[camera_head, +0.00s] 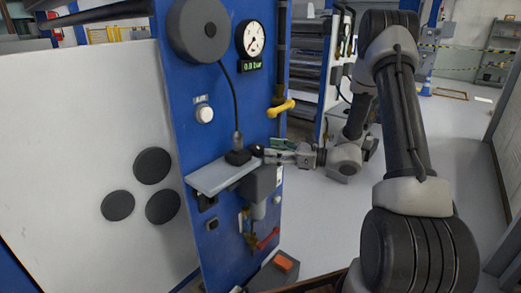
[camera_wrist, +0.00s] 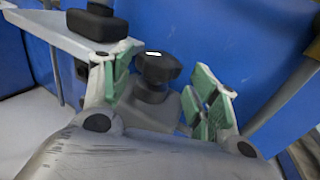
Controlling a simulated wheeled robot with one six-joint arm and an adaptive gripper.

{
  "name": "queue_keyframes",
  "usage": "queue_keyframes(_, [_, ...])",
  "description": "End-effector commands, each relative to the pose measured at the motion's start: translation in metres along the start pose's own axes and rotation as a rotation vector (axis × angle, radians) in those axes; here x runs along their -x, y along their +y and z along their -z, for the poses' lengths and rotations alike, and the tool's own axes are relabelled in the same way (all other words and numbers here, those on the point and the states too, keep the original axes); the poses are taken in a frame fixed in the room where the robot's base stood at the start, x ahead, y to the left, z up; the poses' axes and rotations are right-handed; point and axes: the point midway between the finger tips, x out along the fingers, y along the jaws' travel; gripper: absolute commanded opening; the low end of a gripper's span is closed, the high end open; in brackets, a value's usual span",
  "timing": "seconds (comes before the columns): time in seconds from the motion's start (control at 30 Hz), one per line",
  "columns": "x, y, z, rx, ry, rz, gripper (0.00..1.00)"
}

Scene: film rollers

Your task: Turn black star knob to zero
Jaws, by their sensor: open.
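The black star knob (camera_wrist: 157,68) sits on top of a grey regulator body (camera_head: 258,185) on the blue panel. It has a small white mark on its top. My gripper (camera_wrist: 166,76) is open, with one green-padded finger on each side of the knob. Both pads look apart from the knob. In the head view my gripper (camera_head: 276,153) reaches in from the right at knob height, and the knob (camera_head: 257,150) is small and partly hidden. A round gauge (camera_head: 254,39) hangs above, over a digital display (camera_head: 250,66) that seems to read 0.9 bar.
A grey shelf (camera_head: 217,177) bearing a black block (camera_head: 238,156) with a cable stands just left of the knob. A yellow-handled valve (camera_head: 281,108) is above my gripper. A red handle (camera_head: 268,239) is below. A white button (camera_head: 204,114) is on the panel. Open floor lies to the right.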

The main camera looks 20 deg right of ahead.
Motion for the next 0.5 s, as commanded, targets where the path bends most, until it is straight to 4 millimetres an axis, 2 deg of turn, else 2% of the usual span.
queue_keyframes(0.1, [-0.022, 0.001, 0.0, -0.001, -0.001, -0.005, 0.6])
queue_keyframes(0.23, [-0.039, 0.001, 0.0, 0.0, 0.0, -0.004, 0.6])
queue_keyframes(0.5, [-0.05, 0.0, 0.0, -0.001, 0.0, -0.002, 0.6])
